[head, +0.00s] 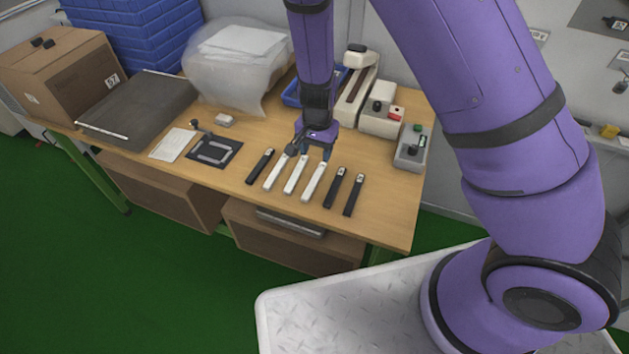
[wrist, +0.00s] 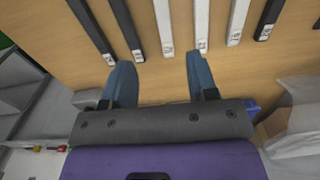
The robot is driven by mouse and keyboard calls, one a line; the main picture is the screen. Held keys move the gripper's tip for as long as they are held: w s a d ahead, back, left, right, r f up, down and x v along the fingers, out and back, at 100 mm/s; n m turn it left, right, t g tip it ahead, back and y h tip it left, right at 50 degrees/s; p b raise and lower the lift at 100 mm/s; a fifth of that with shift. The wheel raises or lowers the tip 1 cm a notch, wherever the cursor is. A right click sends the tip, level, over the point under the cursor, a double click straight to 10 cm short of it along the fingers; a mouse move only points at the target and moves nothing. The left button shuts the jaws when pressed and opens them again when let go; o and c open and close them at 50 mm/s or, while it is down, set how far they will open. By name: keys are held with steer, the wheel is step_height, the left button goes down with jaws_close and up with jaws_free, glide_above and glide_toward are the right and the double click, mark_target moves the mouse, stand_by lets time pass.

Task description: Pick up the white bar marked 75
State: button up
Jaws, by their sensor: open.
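Three white bars lie side by side on the wooden table: a left one (head: 275,172), a middle one (head: 296,175) and a right one (head: 314,182). Each has a small label at one end, too small to read, so I cannot tell which is marked 75. In the wrist view they appear in reverse order: right bar (wrist: 163,24), middle bar (wrist: 201,22), left bar (wrist: 237,20). My gripper (head: 314,150) is open and empty at the bars' far ends. In the wrist view its blue fingertips (wrist: 158,62) straddle the line of the right white bar's labelled end; one is close to the middle bar's end.
One black bar (head: 260,166) lies left of the white ones, and two black bars (head: 334,187) (head: 354,195) lie right. Devices (head: 381,118) and a grey control box (head: 412,148) stand at the right. A black plate (head: 228,149) and paper (head: 172,145) lie left.

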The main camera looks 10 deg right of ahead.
glide_above(314, 181)
steer(key=f, duration=0.6)
steer(key=shift+s+d+f, duration=0.15)
steer(key=shift+d+f, duration=0.05)
steer(key=shift+f, duration=0.1)
steer(key=shift+w+a+f, duration=0.1)
steer(key=shift+w+f, duration=0.05)
steer(key=shift+f, duration=1.2)
steer(key=shift+w+a+f, duration=0.1)
steer(key=shift+f, duration=1.25)
jaws_close()
